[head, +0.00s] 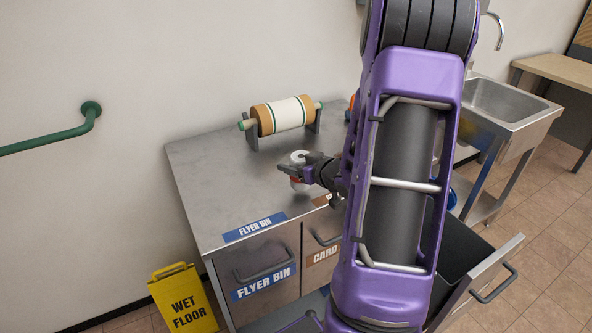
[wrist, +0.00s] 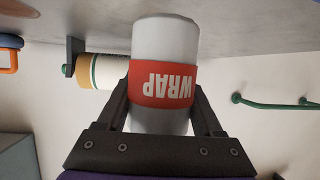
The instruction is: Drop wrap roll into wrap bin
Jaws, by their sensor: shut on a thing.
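The wrap roll (wrist: 163,85) is a white cylinder with a red band reading WRAP, printed upside down in the wrist view. My gripper (wrist: 165,110) is shut on it, one finger on each side. In the head view my gripper (head: 308,174) holds the roll (head: 299,158) over the metal counter; whether it touches the top cannot be told. An open drawer (head: 508,250) with a dark inside sticks out at the right, partly hidden by my arm. Its label is not visible, so I cannot tell if it is the wrap bin.
The counter (head: 205,185) has closed drawers labelled FLYER BIN (head: 263,283) and CARD. A paper roll on a stand (head: 283,116) is at the back. A sink (head: 508,105) is at the right. A yellow wet floor sign (head: 184,300) stands front left; a green rail (head: 50,143) is on the wall.

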